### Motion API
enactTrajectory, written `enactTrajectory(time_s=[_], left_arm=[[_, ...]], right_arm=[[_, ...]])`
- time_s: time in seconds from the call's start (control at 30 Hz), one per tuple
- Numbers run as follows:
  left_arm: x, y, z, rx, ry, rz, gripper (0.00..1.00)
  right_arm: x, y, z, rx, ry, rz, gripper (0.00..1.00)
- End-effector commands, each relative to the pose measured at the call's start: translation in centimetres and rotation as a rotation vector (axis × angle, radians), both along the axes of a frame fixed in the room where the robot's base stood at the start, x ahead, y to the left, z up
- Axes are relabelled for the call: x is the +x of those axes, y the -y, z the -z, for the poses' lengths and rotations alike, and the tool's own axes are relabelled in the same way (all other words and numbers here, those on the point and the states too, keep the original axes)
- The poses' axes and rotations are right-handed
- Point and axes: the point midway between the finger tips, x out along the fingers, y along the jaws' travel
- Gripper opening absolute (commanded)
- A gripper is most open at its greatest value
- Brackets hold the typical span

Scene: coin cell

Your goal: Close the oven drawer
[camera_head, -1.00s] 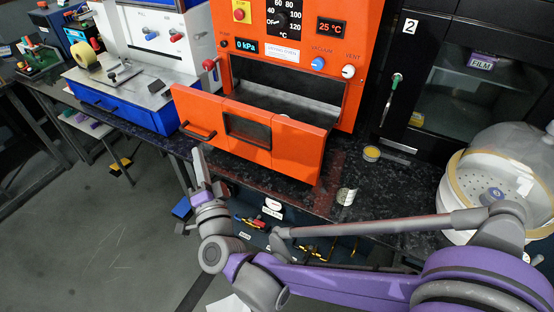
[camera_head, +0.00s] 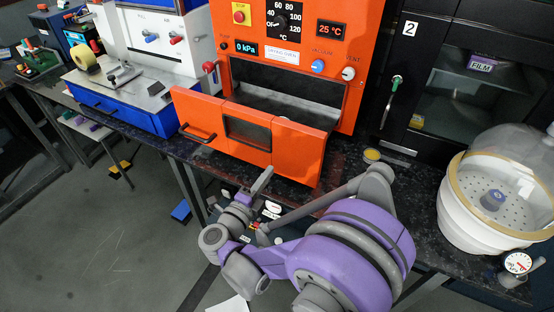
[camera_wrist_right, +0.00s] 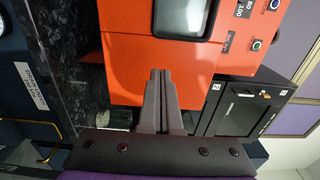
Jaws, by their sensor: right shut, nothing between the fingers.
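The orange oven (camera_head: 285,85) stands on the dark bench with its drawer (camera_head: 297,152) pulled out. The drawer front has a dark window and a dark handle (camera_head: 198,134) at its left, and a gap shows behind it. My right gripper (camera_head: 268,174) is shut and empty, pointing at the lower part of the drawer front. In the right wrist view, its fingertips (camera_wrist_right: 160,73) are together in front of the orange drawer front (camera_wrist_right: 125,65). I cannot tell whether they touch it. My left gripper is out of view.
A blue-and-white machine (camera_head: 120,104) stands left of the oven. A black cabinet (camera_head: 470,95) stands behind right, and a white vessel with a clear dome (camera_head: 500,190) is at the right. A small yellow-topped tin (camera_head: 371,155) sits on the bench right of the drawer.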

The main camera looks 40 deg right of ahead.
Motion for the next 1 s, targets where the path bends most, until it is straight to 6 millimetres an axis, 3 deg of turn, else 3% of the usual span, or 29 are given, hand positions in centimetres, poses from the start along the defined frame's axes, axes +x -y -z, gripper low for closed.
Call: enactTrajectory(time_s=[0.1,0.33,1.0], left_arm=[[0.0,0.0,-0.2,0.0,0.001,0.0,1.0],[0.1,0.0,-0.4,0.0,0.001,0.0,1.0],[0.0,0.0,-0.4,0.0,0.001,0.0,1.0]], right_arm=[[0.8,2.4,-0.1,-0.001,0.0,0.005,0.0],[2.1,5.0,-0.1,-0.001,0.0,0.0,0.0],[2.6,6.5,0.0,-0.001,-0.001,0.0,0.0]])
